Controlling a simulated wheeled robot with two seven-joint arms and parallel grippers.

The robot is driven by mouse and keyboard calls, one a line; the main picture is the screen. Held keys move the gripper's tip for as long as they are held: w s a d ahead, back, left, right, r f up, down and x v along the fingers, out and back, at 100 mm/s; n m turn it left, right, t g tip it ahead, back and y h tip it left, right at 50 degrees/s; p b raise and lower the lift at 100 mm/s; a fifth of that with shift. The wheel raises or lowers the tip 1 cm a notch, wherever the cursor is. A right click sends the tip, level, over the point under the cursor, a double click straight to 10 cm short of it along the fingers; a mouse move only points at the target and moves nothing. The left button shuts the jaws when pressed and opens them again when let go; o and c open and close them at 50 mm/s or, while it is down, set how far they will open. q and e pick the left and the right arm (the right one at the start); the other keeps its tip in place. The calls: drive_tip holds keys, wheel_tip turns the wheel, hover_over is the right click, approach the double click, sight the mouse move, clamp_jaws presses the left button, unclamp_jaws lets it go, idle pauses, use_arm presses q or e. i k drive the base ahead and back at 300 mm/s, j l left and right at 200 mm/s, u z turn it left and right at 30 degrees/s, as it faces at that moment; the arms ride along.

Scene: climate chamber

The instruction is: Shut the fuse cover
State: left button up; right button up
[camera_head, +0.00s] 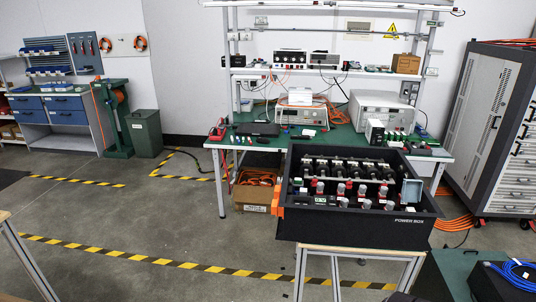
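A black power box (335,228) stands open on a light-topped stand in the right middle of the view, its front lettered "POWER BOX". Inside are several rows of fuses and sockets with red and light grey parts. A small pale grey flap (411,191) stands raised at the right end inside the box; it looks like the fuse cover, in an open position. What lies behind the flap is hidden. Neither of my grippers shows in the view.
A green-topped workbench (440,151) with instruments stands right behind the box. A tall grey cabinet (480,110) is at the right. A dark case with a blue cable (518,272) is at the lower right. Open floor with striped tape lies to the left.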

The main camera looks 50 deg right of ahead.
sight(411, 189)
drive_tip(key=i+l+z, duration=0.3)
drive_tip(key=i, duration=0.55)
drive_tip(key=i+j+z, duration=0.1)
drive_tip(key=i+z, duration=0.25)
drive_tip(key=i, duration=0.55)
drive_tip(key=i+l+z, duration=0.1)
drive_tip(key=i+z, duration=0.35)
drive_tip(key=i+j+z, duration=0.1)
drive_tip(key=i+z, duration=0.4)
drive_tip(key=i+j+z, duration=0.25)
drive_tip(key=i+z, duration=0.2)
drive_tip(key=i+j+z, duration=0.55)
drive_tip(key=z, duration=0.35)
drive_tip(key=i+j+z, duration=0.15)
drive_tip(key=z, duration=0.25)
drive_tip(key=i+j+z, duration=0.25)
drive_tip(key=z, duration=0.2)
drive_tip(key=i+j+z, duration=0.15)
drive_tip(key=j+z, duration=0.15)
drive_tip(key=z, duration=0.15)
drive_tip(key=j+z, duration=0.25)
drive_tip(key=z, duration=0.15)
drive_tip(key=i+j+z, duration=0.1)
drive_tip(key=j+z, duration=0.2)
drive_tip(key=z, duration=0.15)
drive_tip(key=j+z, duration=0.4)
drive_tip(key=k+j+z, duration=0.1)
drive_tip(key=j+z, duration=0.3)
drive_tip(key=j, duration=0.2)
